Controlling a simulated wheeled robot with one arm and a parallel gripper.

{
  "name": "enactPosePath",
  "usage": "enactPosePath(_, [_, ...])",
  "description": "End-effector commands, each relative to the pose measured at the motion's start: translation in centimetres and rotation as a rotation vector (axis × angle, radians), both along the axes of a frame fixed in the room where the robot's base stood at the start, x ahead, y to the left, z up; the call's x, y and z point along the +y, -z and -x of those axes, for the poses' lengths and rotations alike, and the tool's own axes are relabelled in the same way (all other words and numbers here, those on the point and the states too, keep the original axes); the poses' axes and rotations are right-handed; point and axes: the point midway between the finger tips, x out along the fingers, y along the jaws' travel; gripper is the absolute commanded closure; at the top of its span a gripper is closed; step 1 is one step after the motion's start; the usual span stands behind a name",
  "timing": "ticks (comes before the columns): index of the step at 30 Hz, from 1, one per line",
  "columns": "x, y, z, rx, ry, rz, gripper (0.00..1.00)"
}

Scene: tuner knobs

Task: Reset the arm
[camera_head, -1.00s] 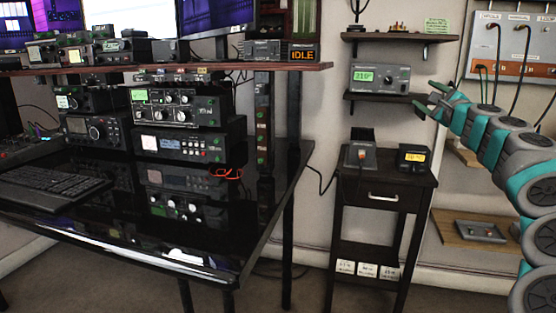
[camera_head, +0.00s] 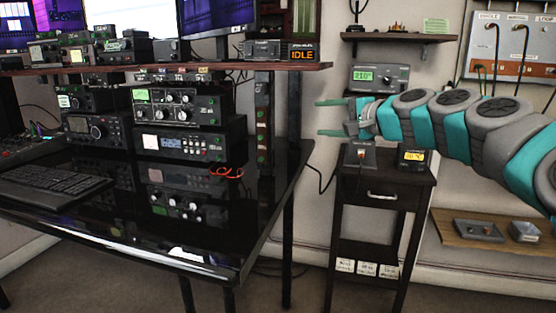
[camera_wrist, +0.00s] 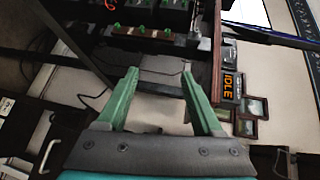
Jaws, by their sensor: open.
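My arm reaches in from the right edge of the head view. My gripper (camera_head: 330,118) points left, in front of the wall shelves and above the small black side table (camera_head: 385,185). In the wrist view my gripper (camera_wrist: 160,95) shows two green fingers spread apart with nothing between them. Beyond the fingers are pale wall, a cable and the edge of the radio desk. The gripper touches nothing that I can see.
The glossy black desk (camera_head: 130,225) with stacked radios (camera_head: 180,145) stands at left. A tuner box with a green display (camera_head: 380,77) sits on the shelf just above my arm. A patch panel (camera_head: 515,45) hangs at right. A wooden shelf (camera_head: 470,238) lies low at right.

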Motion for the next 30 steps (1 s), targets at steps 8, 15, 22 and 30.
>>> enactPosePath(8, [8.9, 11.4, 12.7, 0.117, -0.311, 0.460, 0.32])
enactPosePath(15, [8.1, 23.0, 24.6, 0.290, -0.539, 0.824, 0.32])
enactPosePath(22, [2.4, 31.8, 36.2, 0.525, -0.721, 1.087, 0.32])
enactPosePath(30, [-3.2, 36.1, 45.4, 0.738, -0.843, 1.217, 0.32])
